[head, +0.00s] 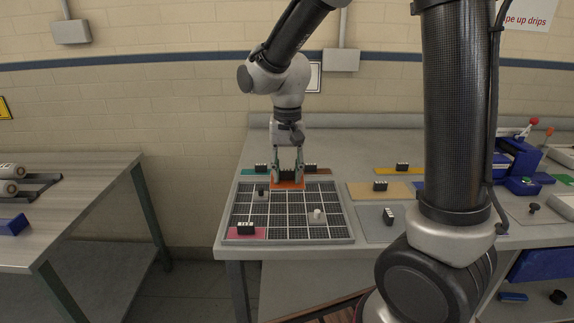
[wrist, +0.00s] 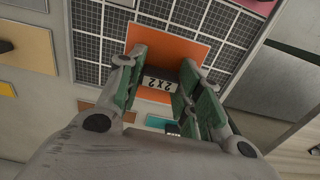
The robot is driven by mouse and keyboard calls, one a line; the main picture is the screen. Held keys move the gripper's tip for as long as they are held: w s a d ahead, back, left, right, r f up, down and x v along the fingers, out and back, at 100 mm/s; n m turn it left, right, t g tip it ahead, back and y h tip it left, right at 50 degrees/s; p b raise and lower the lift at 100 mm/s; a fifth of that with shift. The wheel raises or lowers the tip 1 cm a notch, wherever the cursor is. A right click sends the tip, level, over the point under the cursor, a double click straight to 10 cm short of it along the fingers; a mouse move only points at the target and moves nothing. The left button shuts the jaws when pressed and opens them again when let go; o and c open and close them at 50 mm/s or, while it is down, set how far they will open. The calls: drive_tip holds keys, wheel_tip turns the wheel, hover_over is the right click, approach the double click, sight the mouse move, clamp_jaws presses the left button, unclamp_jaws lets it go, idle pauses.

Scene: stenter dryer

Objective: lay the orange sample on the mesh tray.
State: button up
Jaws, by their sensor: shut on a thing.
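The orange sample (head: 288,184) is a flat square with a dark block on it marked "2X2", and it also shows in the wrist view (wrist: 168,47). My gripper (head: 289,172) is shut on that block, its fingers on both sides of it in the wrist view (wrist: 158,76). The mesh tray (head: 290,242) is a grey frame with a dark grid on the table. The orange sample is over the tray's far middle part. I cannot tell whether it touches the mesh.
A pink sample (head: 247,233) lies at the tray's front left corner. A dark knob (head: 261,194) and a white knob (head: 318,215) stand on the mesh. Teal (head: 250,171) and brown (head: 323,171) samples lie behind the tray; tan (head: 368,190) and yellow (head: 388,170) ones lie right.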

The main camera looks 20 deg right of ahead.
sight(287, 203)
drive_tip(key=shift+f, duration=2.75)
drive_tip(key=shift+f, duration=0.7)
drive_tip(key=o, duration=1.1)
wheel_tip(287, 203, up, 12)
